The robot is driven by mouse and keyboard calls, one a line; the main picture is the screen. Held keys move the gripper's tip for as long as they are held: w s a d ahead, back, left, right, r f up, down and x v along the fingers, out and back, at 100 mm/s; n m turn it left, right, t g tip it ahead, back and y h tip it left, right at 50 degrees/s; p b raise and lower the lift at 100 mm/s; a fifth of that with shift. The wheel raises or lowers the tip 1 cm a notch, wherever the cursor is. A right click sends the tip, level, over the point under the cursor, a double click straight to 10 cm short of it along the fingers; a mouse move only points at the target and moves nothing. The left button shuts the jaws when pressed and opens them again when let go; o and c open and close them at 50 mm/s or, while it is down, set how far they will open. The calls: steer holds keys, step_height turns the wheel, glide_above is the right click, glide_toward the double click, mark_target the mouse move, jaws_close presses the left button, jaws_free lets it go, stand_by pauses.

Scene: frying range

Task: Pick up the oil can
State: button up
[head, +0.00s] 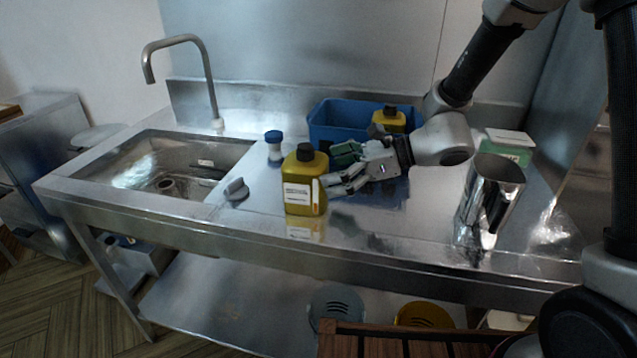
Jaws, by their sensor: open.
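A yellow oil can (304,182) with a dark cap and a white label stands upright near the front edge of the steel counter. My gripper (340,172) is open just to the right of the can, its fingers pointing left towards it. The near finger reaches the can's right side in the picture; I cannot tell whether it touches. A second yellow container (389,119) with a dark cap stands behind, at the blue bin, partly hidden by my arm and gripper.
A blue bin (335,122) stands at the back. A blue-capped jar (274,148) and a small grey object (236,189) are left of the can. A sink (120,160) with a tall faucet (211,80) lies further left. A shiny metal pitcher (490,200) and a green-white box (508,145) stand right.

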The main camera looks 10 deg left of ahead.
mark_target(306, 179)
steer(key=x, duration=0.6)
steer(key=shift+s+a+f, duration=0.1)
steer(key=shift+a+f, duration=0.05)
steer(key=shift+f, duration=0.25)
steer(key=c, duration=1.1)
